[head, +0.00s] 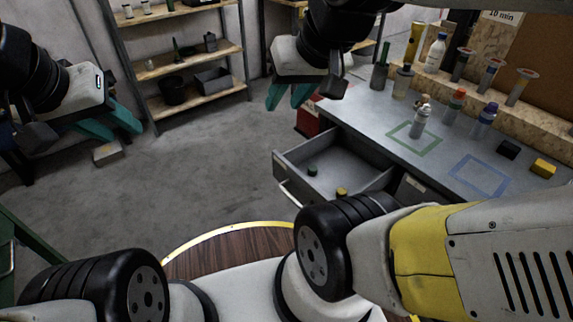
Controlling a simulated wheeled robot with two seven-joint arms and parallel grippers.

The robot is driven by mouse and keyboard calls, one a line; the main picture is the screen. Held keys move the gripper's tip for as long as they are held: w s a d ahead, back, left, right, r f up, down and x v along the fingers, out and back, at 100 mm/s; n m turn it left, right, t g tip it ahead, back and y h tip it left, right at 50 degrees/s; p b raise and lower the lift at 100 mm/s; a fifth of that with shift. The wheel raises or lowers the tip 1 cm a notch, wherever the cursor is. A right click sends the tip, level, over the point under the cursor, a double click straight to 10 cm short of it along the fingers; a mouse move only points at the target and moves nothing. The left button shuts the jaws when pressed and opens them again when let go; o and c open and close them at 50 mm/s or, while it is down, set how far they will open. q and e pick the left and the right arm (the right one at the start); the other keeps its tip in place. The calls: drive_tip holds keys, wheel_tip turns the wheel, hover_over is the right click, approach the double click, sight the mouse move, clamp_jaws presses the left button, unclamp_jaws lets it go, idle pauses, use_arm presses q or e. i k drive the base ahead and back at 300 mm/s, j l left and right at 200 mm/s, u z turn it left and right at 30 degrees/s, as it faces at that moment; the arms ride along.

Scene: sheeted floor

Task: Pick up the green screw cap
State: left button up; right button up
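A small dark green screw cap (312,171) lies in the left compartment of the open drawer (295,163) under the grey workbench. A small yellow cap (342,191) lies nearer the drawer's front side. My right gripper (288,98) has teal fingers with a gap between them and seems empty. It hangs in the air, up and left of the green cap in the picture. My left gripper (116,128) is far to the left over the floor. Its teal fingers are apart with nothing visible between them.
The workbench (375,117) carries several bottles, a green square outline (414,139), a blue square outline (480,175), a black block (508,150) and a yellow block (543,168). Shelves (190,65) stand at the back. The floor (205,160) left of the drawer is mostly clear.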

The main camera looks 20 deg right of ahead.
sight(313, 170)
drive_tip(key=z, duration=1.15)
